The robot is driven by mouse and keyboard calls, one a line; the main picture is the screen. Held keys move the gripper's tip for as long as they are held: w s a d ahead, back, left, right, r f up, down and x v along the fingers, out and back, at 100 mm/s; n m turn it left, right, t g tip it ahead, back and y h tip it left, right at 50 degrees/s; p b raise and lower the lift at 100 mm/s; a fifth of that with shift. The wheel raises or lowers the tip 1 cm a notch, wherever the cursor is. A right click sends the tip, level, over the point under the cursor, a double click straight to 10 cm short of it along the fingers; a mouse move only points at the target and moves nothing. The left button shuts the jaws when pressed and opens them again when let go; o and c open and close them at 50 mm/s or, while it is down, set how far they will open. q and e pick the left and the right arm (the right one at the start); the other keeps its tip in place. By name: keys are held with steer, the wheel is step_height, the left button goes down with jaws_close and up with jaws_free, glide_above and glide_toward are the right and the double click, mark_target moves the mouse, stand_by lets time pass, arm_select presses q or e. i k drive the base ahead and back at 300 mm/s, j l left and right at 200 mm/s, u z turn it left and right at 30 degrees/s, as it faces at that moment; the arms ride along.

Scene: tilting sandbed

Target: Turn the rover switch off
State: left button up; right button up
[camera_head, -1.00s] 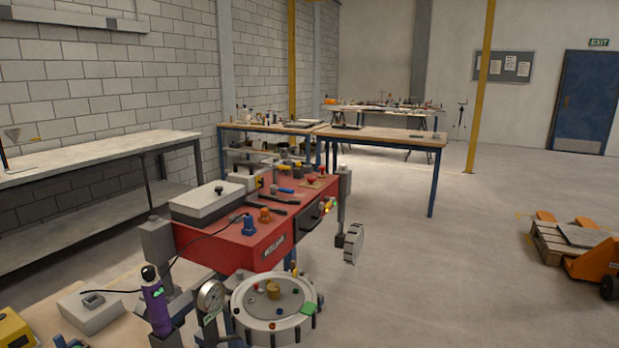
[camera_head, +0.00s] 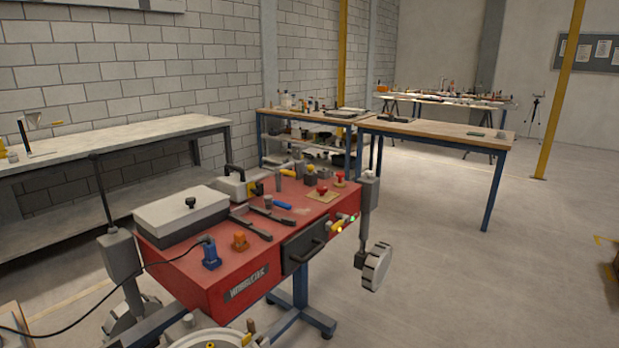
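The switch named in the task cannot be picked out for certain. A red box-shaped body (camera_head: 190,285) with a dark name plate stands on blue legs, with grey wheel posts at its sides. On its top are a blue plug (camera_head: 211,256) with a black cable, an orange knob (camera_head: 240,241), and a red knob (camera_head: 322,189) on a tan plate. Another red-topped knob (camera_head: 340,179) stands behind it. A small yellow lamp and levers (camera_head: 338,227) sit at the front right corner. Neither of my grippers is in view.
A grey case (camera_head: 180,219) and loose hand tools lie on the red top. A ribbed wheel (camera_head: 377,268) hangs at the right. A round white rim (camera_head: 205,338) is cut off below. A grey bench (camera_head: 120,139) lines the wall. The floor to the right is clear.

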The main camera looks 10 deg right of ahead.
mark_target(322, 191)
steer(key=i+l+u, duration=0.3)
steer(key=i+l, duration=0.2)
steer(key=i+l+u, duration=0.15)
steer(key=l, duration=0.3)
steer(key=i+l+u, duration=0.3)
steer(key=l, duration=0.45)
steer(key=i+l+u, duration=0.15)
steer(key=i+l, duration=0.15)
steer(key=i+l+u, duration=0.15)
steer(key=l, duration=0.4)
